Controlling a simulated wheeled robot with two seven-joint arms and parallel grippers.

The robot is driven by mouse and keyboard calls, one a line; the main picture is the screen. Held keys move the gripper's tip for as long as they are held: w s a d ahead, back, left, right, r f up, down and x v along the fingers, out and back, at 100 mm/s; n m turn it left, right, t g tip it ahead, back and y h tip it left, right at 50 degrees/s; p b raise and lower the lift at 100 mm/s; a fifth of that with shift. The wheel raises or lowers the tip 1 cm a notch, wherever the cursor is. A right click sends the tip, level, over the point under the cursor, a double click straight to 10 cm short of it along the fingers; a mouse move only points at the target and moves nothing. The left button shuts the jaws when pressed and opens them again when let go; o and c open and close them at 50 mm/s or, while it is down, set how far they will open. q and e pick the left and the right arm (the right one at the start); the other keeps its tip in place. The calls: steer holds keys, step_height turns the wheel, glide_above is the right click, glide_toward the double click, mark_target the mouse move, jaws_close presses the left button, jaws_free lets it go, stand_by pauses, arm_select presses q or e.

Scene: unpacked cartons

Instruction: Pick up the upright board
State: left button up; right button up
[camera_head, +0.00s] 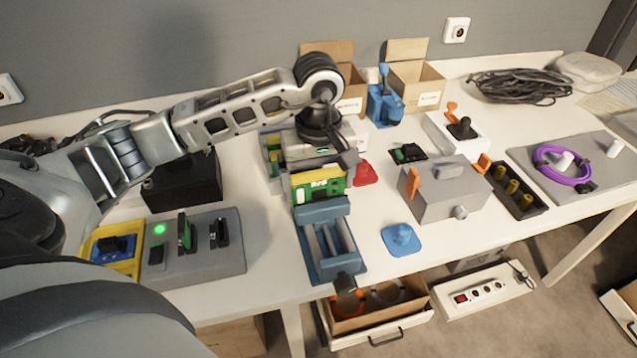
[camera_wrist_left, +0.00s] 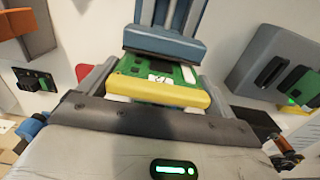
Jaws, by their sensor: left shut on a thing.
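My left gripper (camera_head: 317,170) is shut on a green board (camera_head: 320,188) with a yellow edge strip. The board stands roughly upright, just behind the back end of a blue slotted holder (camera_head: 328,245). The wrist view shows the yellow strip of the board (camera_wrist_left: 160,91) between the fingers of the gripper (camera_wrist_left: 155,100), with the blue holder (camera_wrist_left: 165,43) beyond. The board's lower edge is hidden, so I cannot tell whether it touches the holder or table. My right gripper is not in view.
Left of the holder is a grey fixture (camera_head: 205,263) with another green board (camera_head: 185,232) standing in it. To the right are a blue pad (camera_head: 402,240), a red piece (camera_head: 365,175) and a grey box (camera_head: 440,200). Open cartons (camera_head: 418,90) stand at the back.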

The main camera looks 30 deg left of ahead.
arm_select(q)
steer(key=shift+r, duration=0.1)
step_height(320, 180, up, 10)
steer(key=shift+f, duration=0.1)
stand_by(0.4)
